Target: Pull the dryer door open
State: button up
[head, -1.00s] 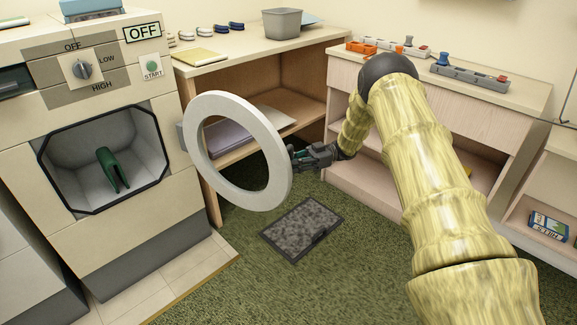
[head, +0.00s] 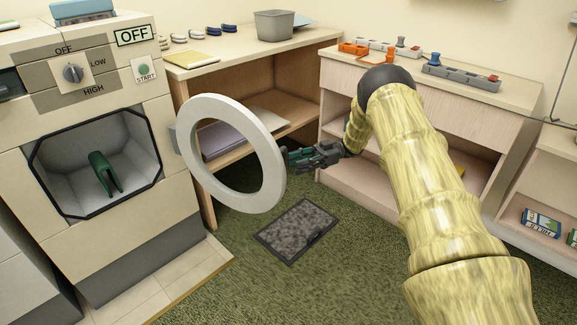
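The dryer (head: 100,235) stands at the left, with a dial and an OFF label on its panel. Its white ring-shaped door (head: 264,185) stands wide open, swung out to the right of the opening. A dark green object (head: 104,172) lies inside the drum. My gripper (head: 290,158) is at the door's right outer edge, at the end of my arm. The fingers look close to the rim; whether they touch it is unclear. The finger gap is too small to judge.
A wooden desk (head: 255,52) with a grey bin (head: 278,24) stands behind the door. A pale shelf unit (head: 430,75) stands at the back right. A dark mat (head: 297,231) lies on the green carpet, which is clear in front.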

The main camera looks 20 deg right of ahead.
jog(key=d, duration=0.6)
jog(key=shift+d, duration=0.35)
jog(key=shift+w+a, duration=0.1)
jog(key=shift+a, duration=0.05)
